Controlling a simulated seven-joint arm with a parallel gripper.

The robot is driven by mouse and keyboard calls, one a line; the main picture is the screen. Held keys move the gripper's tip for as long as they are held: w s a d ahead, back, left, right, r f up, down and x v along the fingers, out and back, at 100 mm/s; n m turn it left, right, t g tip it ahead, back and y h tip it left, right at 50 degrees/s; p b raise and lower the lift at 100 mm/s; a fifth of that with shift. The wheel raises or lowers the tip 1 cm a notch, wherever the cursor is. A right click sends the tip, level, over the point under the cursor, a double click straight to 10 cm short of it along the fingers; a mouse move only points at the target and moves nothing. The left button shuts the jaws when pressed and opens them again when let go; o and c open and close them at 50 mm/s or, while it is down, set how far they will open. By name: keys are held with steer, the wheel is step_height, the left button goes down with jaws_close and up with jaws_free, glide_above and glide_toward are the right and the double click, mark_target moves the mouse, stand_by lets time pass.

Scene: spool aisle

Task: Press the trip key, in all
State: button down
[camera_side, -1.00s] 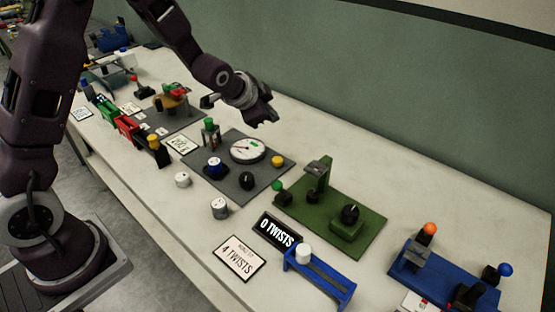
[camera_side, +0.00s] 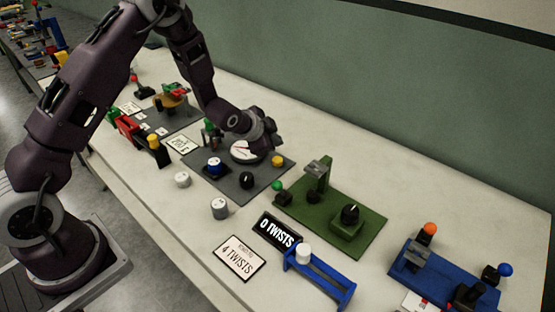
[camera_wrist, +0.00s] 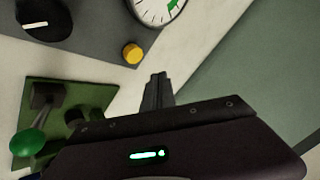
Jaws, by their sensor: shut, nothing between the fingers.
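No part carries a readable "trip key" label, so I cannot tell which one it is. A yellow round button (camera_side: 277,160) sits on the right corner of a grey board (camera_side: 228,188), beside a white dial gauge (camera_side: 242,151). The button also shows in the wrist view (camera_wrist: 132,53), left of and beyond my fingertips. My gripper (camera_side: 268,150) is shut and empty, above the gauge and near the yellow button. In the wrist view its closed fingers (camera_wrist: 158,80) appear apart from the button. The gripper partly hides the gauge in the side view.
A black knob (camera_side: 246,180) and a blue-topped part (camera_side: 214,166) stand on the grey board. A green fixture (camera_side: 365,230) with a green ball lever (camera_side: 277,186) is nearby. A black "0 TWISTS" plate (camera_side: 278,233) and a "4 TWISTS" card (camera_side: 239,258) lie in front.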

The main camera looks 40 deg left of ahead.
mark_target(275, 161)
steer(key=shift+f, duration=1.75)
steer(key=shift+f, duration=0.1)
stand_by(0.6)
steer(key=shift+f, duration=0.3)
steer(key=shift+f, duration=0.55)
stand_by(0.7)
steer(key=shift+r, duration=0.95)
steer(key=shift+r, duration=2.5)
steer(key=shift+r, duration=0.1)
